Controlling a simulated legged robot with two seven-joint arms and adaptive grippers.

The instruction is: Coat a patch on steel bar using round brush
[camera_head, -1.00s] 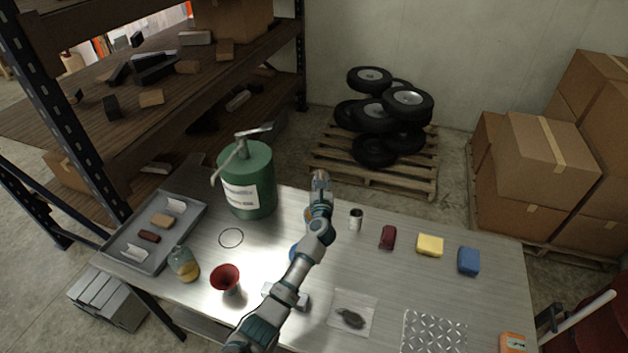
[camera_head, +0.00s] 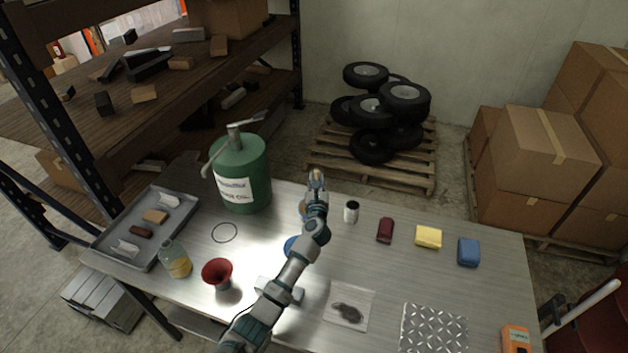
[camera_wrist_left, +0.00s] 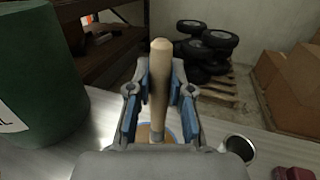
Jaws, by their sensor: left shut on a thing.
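My left gripper (camera_head: 316,187) is over the far middle of the metal table, shut on a pale wooden handle (camera_wrist_left: 160,85), apparently the round brush. In the left wrist view the handle stands nearly upright between the fingers. Its lower end and bristles are hidden. A round blue-rimmed thing with a tan middle (camera_wrist_left: 147,132) lies below the handle; I cannot tell if the brush touches it. A grey metal piece (camera_head: 293,293), possibly the steel bar, lies near the front, partly hidden by my left arm. No coated patch can be made out. My right gripper is not in view.
A green canister (camera_head: 242,180), a red funnel (camera_head: 217,271), a bottle (camera_head: 176,261) and a grey tray (camera_head: 112,235) stand left. An open can (camera_head: 351,212), coloured blocks (camera_head: 428,237), a bag (camera_head: 348,306) and a tread plate (camera_head: 433,329) are right.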

